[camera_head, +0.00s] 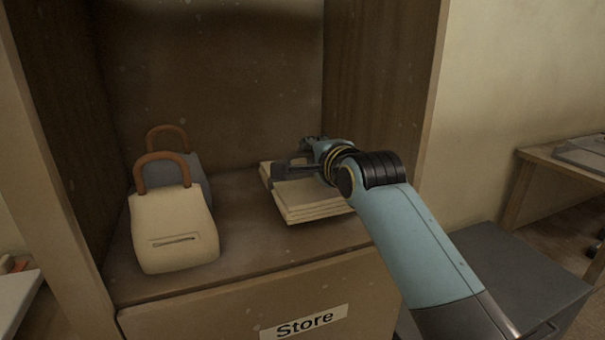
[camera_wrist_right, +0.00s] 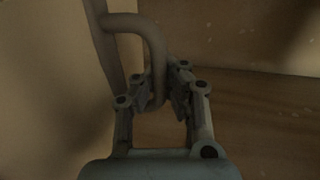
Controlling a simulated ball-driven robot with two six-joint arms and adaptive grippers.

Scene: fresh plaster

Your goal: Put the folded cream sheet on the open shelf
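The folded cream sheet (camera_head: 312,207) lies as a flat, layered stack on the open shelf (camera_head: 240,236), right of the middle. My right gripper (camera_head: 291,164) is directly over the sheet, reaching in from the right and pointing left. Its fingers look apart, and it hides part of the sheet's top. I cannot tell whether the fingers touch the sheet. My left gripper is not in view.
A cream bag (camera_head: 172,230) with a brown handle stands on the shelf's left, a grey bag (camera_head: 196,172) behind it. Side walls and a front panel labelled Store (camera_head: 305,323) bound the shelf. A dark grey cabinet (camera_head: 510,275) stands right, near a desk (camera_head: 540,165).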

